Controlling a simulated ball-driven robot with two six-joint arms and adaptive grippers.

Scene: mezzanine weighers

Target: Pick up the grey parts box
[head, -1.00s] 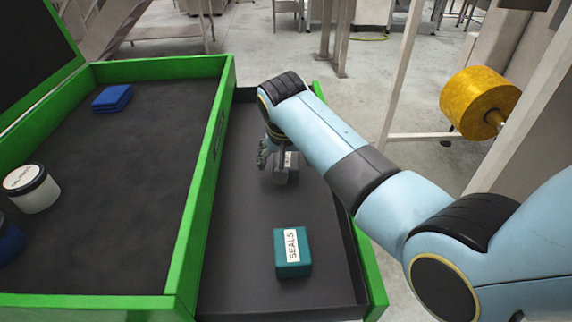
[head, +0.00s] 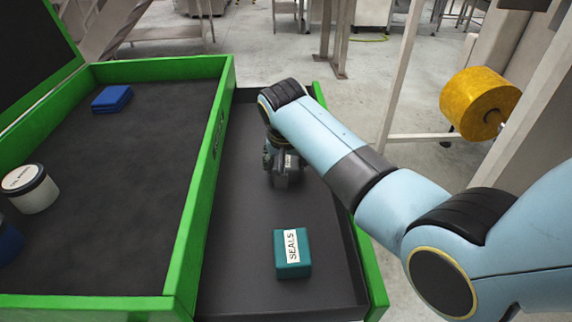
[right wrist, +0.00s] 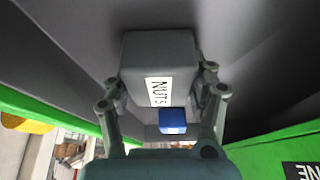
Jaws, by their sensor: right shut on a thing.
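The grey parts box (right wrist: 158,62), with a white label reading NUTS, sits in the dark drawer. In the head view the box (head: 287,180) is mostly hidden by my right gripper (head: 282,158). In the right wrist view the right gripper (right wrist: 160,92) has one finger on each side of the box and is shut on it. Whether the box touches the drawer floor is hard to tell. My left gripper is not in view.
A teal box (head: 292,253) labelled SEALS lies nearer in the same drawer (head: 240,240). The green-rimmed tray (head: 120,190) at left holds a blue stack (head: 112,99) and a white-lidded jar (head: 31,188). The wrist view shows a small blue block (right wrist: 172,120).

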